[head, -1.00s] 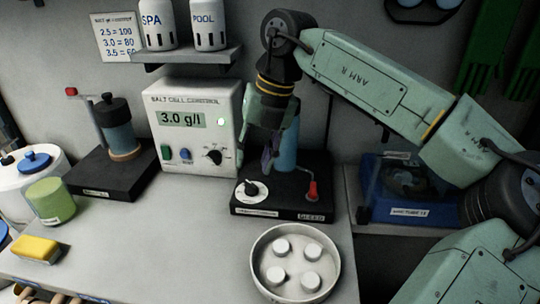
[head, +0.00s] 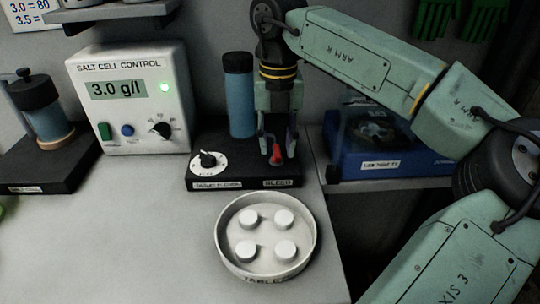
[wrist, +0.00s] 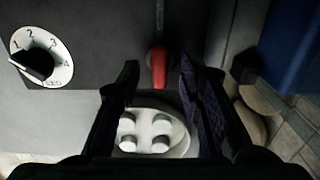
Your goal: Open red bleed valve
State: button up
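The red bleed valve (head: 276,155) is a small red lever at the right end of a black base (head: 225,150), above a label reading BLEED. In the wrist view the red lever (wrist: 158,66) lies between and just beyond my two open fingers. My gripper (head: 278,150) points down over the valve in the head view, with a finger on each side of it. The fingers (wrist: 160,80) look apart from the lever, though I cannot tell their exact height over it.
A numbered dial (head: 208,162) sits on the same base, left of the valve. A blue cylinder (head: 240,95) stands behind. A round tray (head: 222,250) with several white tablets lies in front.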

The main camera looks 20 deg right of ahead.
jog(key=shift+f, duration=0.5)
jog(key=shift+c, duration=0.5)
grip_shut()
